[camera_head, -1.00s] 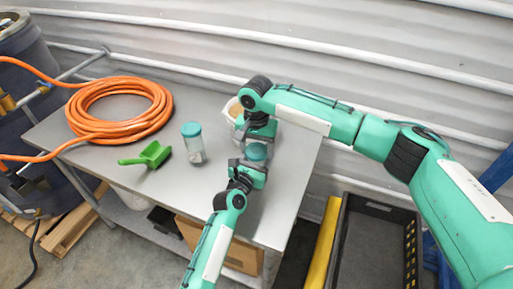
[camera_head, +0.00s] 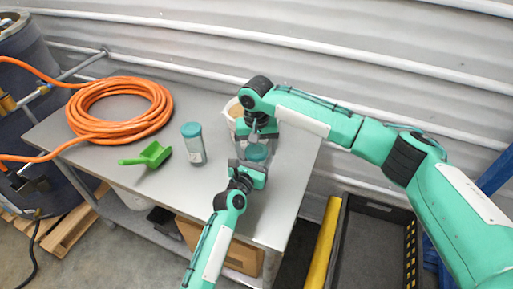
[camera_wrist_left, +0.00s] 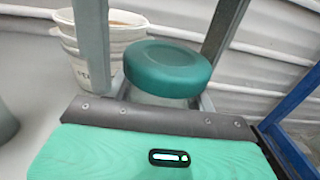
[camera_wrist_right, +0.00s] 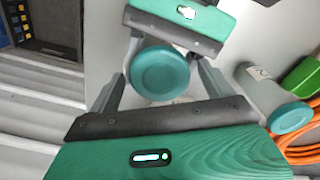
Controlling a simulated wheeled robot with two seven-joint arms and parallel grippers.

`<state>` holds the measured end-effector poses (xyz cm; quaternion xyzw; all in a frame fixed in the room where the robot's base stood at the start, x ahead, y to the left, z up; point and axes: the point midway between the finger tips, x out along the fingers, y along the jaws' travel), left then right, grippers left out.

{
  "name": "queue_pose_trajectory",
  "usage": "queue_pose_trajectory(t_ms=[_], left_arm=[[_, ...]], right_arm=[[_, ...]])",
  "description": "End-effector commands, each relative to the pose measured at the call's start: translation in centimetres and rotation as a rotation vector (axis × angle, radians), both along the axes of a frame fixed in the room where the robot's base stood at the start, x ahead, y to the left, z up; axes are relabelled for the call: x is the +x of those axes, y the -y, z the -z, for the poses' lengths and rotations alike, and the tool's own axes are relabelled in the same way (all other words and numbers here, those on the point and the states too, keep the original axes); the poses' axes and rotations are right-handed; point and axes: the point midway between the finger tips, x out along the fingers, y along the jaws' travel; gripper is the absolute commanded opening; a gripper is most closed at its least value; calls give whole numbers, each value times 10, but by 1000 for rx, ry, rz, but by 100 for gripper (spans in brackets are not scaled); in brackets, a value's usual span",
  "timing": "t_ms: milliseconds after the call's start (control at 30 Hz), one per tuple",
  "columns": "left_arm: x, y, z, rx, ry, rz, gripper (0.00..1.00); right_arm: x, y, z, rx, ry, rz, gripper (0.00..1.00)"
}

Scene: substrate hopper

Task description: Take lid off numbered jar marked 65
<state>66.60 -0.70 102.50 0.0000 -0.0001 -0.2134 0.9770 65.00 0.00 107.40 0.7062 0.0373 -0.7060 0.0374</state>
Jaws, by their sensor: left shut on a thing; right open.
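A clear jar with a teal lid (camera_head: 256,152) stands upright near the table's right end. My left gripper (camera_head: 253,165) is shut on its body from the near side. My right gripper (camera_head: 257,137) is open above it, pointing down. In the left wrist view its fingers flank the lid (camera_wrist_left: 167,68); the right wrist view shows the lid (camera_wrist_right: 160,73) between them, with gaps. This jar's number is hidden. A second teal-lidded jar (camera_head: 194,145) stands to the left; its label (camera_wrist_right: 258,73) is too blurred to read.
A stack of white cups (camera_wrist_left: 102,50) stands behind the held jar. A green scoop (camera_head: 152,155) and a coiled orange hose (camera_head: 120,108) lie on the left of the grey table (camera_head: 215,185). A dark crate (camera_head: 370,245) is on the right.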

Motion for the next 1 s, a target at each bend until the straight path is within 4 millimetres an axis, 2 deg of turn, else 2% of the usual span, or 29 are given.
queue_pose_trajectory(t_ms=[167, 467, 500, 633, 767, 1000], left_arm=[[0, 0, 1, 1, -2, 0, 0], [0, 0, 1, 1, -2, 0, 0], [0, 0, 1, 1, -2, 0, 0], [0, 0, 1, 1, -2, 0, 0], [0, 0, 1, 1, -2, 0, 0], [0, 0, 1, 1, -2, 0, 0]], right_arm=[[0, 0, -6, 0, 0, 0, 84], [0, 0, -42, 1, 1, 0, 84], [0, 0, -44, 1, 1, 1, 80], [0, 0, -47, 0, 0, 33, 80], [0, 0, -51, 0, 0, 150, 80], [0, 0, -65, 0, 0, 508, 80]])
